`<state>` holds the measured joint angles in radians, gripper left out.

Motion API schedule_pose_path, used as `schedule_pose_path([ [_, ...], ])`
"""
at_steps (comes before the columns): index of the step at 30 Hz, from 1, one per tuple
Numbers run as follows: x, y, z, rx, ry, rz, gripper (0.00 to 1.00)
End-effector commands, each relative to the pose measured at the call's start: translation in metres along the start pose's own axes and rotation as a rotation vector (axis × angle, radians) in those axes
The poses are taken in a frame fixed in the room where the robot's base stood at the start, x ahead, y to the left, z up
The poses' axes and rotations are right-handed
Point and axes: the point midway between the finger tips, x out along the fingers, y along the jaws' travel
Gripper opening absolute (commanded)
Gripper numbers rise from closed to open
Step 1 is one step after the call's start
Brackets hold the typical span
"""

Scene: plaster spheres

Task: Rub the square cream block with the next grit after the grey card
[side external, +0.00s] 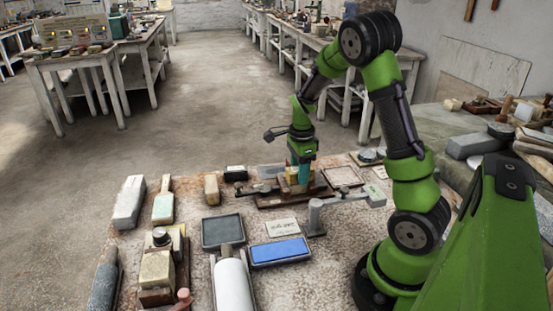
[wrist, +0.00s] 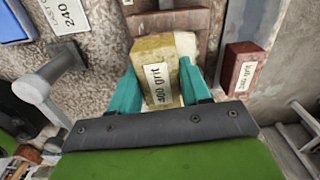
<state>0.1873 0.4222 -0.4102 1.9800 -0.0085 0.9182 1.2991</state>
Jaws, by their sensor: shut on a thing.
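My gripper (side external: 303,176) has teal fingers that are shut on a yellowish block (wrist: 158,72); its label seems to read 400 grit. A cream block (wrist: 186,46) shows just behind the yellowish block in the wrist view, partly hidden by it; they look close together, but I cannot tell whether they touch. The cream block sits by a brown wooden board (side external: 265,200), whose end also shows in the wrist view (wrist: 185,18). A pale card (side external: 282,228) lies on the table; in the wrist view the card (wrist: 66,14) reads LAST and 240.
A reddish block (wrist: 243,66) with a hard-to-read grit label stands right of the gripper in the wrist view. A grey metal post with an arm (side external: 316,214) stands beside the board. A blue slab (side external: 280,251), a dark tray (side external: 222,231) and a white roll (side external: 232,285) lie nearer the camera.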

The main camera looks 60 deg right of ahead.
Motion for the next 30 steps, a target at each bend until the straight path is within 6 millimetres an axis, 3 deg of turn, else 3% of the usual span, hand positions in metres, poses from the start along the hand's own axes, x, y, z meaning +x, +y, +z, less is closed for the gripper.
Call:
schedule_pose_path([
  [9,0.001,0.000,0.015,-0.001,-0.001,-0.001,0.08],
  [30,0.001,-0.001,-0.021,0.002,-0.001,-0.003,0.08],
])
